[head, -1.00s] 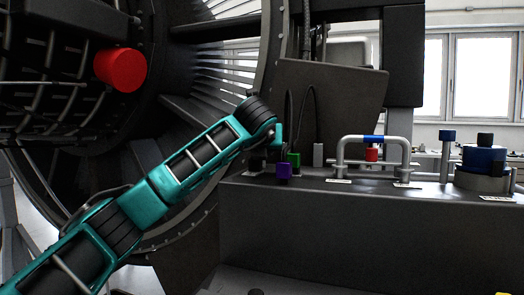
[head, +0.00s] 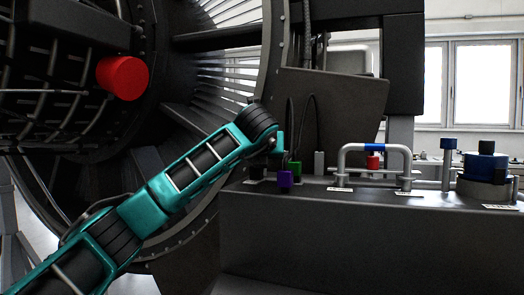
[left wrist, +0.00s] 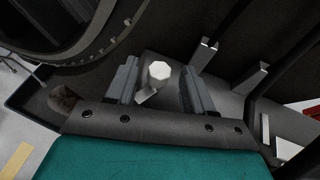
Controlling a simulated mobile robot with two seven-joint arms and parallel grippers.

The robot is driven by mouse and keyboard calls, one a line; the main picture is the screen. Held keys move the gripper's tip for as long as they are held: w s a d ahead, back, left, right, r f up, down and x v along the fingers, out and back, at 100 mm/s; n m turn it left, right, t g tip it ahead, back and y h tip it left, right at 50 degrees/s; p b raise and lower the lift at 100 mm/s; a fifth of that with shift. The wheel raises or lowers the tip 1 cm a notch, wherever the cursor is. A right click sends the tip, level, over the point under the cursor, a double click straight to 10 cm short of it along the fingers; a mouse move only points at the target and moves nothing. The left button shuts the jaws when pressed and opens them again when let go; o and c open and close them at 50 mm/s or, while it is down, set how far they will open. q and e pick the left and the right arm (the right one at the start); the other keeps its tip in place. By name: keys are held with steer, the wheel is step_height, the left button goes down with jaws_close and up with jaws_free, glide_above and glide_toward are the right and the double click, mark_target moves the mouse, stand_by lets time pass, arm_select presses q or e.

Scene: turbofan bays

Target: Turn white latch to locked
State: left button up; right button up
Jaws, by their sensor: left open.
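In the left wrist view the white latch (left wrist: 158,72) has a faceted round head and a short lever pointing down and slightly left. It stands between the two fingers of my left gripper (left wrist: 160,78), which is open, with a visible gap on each side. In the head view my left gripper (head: 268,165) is at the left end of the dark bench (head: 350,235), mostly hidden behind its own wrist. I cannot make out the latch there. My right gripper is in neither view.
A purple block (head: 285,179) and a green block (head: 295,168) stand just right of the gripper. The big engine ring (head: 265,60) is behind my arm.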

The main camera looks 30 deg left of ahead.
arm_select(q)
steer(key=v, duration=1.1)
steer(key=shift+d+b, duration=0.15)
steer(key=shift+b, duration=0.25)
steer(key=shift+s+d+r, duration=0.15)
steer(key=shift+s+d, duration=0.05)
steer(key=shift+s, duration=0.3)
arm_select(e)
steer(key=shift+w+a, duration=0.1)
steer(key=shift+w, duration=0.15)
arm_select(q)
steer(key=shift+a, duration=0.1)
